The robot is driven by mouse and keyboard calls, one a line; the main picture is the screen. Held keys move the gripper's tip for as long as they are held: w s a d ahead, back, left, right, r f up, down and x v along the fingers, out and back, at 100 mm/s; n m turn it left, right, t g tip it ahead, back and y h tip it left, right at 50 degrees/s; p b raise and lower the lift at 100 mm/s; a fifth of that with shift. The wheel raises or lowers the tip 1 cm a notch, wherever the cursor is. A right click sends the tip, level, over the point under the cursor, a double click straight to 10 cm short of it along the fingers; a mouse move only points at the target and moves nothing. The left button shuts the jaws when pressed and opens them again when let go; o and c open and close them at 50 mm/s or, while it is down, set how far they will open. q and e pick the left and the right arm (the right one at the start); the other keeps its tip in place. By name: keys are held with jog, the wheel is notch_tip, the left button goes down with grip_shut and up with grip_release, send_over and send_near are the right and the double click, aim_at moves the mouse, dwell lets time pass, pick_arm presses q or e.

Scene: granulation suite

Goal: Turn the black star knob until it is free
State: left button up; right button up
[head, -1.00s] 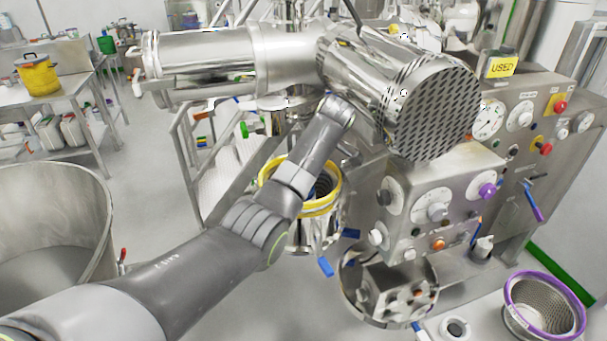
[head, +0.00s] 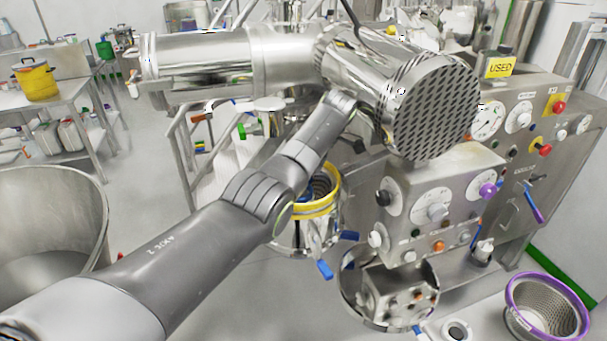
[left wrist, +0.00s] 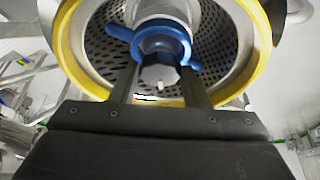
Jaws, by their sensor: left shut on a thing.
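The black star knob (left wrist: 159,76) shows in the left wrist view, in front of a blue winged collar (left wrist: 160,42). Behind both is a perforated plate (left wrist: 105,50) inside a yellow ring (left wrist: 70,50). My left gripper (left wrist: 160,88) has one finger on each side of the knob and is shut on it. In the head view, my left arm reaches up to the large steel drum housing (head: 365,75), and the gripper and knob are hidden there. My right gripper is in neither view.
A steel control panel (head: 460,190) with dials stands close to the right of my arm. A yellow-rimmed vessel (head: 327,200) is just below the forearm. A purple-rimmed perforated basket (head: 510,305) sits lower right. A large open steel bin (head: 40,225) stands at left.

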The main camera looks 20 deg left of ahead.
pick_arm(q)
jog(key=shift+f, duration=0.1)
jog(key=o, duration=1)
jog(key=shift+a, duration=0.1)
